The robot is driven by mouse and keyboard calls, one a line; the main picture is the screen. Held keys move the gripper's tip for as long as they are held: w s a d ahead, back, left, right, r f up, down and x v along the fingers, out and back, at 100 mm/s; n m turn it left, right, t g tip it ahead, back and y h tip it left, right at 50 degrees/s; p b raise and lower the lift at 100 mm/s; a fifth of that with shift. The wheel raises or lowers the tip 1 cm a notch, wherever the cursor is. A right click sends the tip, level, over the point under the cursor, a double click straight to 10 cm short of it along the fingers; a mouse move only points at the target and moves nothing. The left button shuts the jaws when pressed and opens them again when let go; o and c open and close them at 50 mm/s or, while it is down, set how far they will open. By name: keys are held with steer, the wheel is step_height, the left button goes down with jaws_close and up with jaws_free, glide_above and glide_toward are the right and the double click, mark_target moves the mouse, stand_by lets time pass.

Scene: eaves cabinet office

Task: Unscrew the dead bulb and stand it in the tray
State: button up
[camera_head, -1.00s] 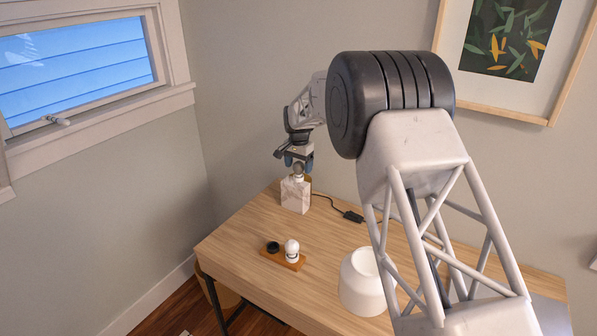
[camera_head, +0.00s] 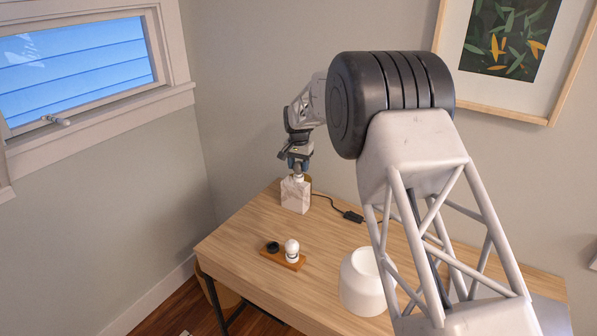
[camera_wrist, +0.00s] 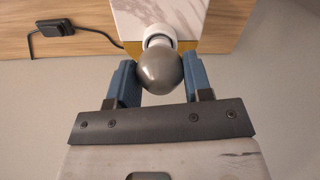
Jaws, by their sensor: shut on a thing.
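The dead bulb (camera_wrist: 160,72) is a dark grey globe with a white neck, seated at the marble lamp base (camera_head: 296,196). My gripper (camera_wrist: 160,84) is shut on the bulb, with one blue finger on each side of the globe. In the head view my gripper (camera_head: 298,163) is directly above the lamp base, and the bulb is mostly hidden by it. The small wooden tray (camera_head: 283,258) lies nearer on the desk. A white bulb (camera_head: 292,250) stands upright at its right, and a black round spot or cup (camera_head: 272,247) is at its left.
A white lampshade (camera_head: 362,284) stands on the desk to the right of the tray. A black cord with a switch (camera_head: 352,216) runs right from the lamp base. The wooden desk (camera_head: 235,248) is clear left of the tray. Walls are close behind.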

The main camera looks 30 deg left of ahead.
steer(key=n, duration=0.3)
steer(key=shift+n, duration=1.5)
steer(key=shift+n, duration=0.3)
steer(key=shift+n, duration=0.6)
steer(key=n, duration=0.6)
steer(key=shift+n, duration=0.3)
steer(key=shift+n, duration=0.3)
steer(key=n, duration=0.3)
steer(key=shift+n, duration=2)
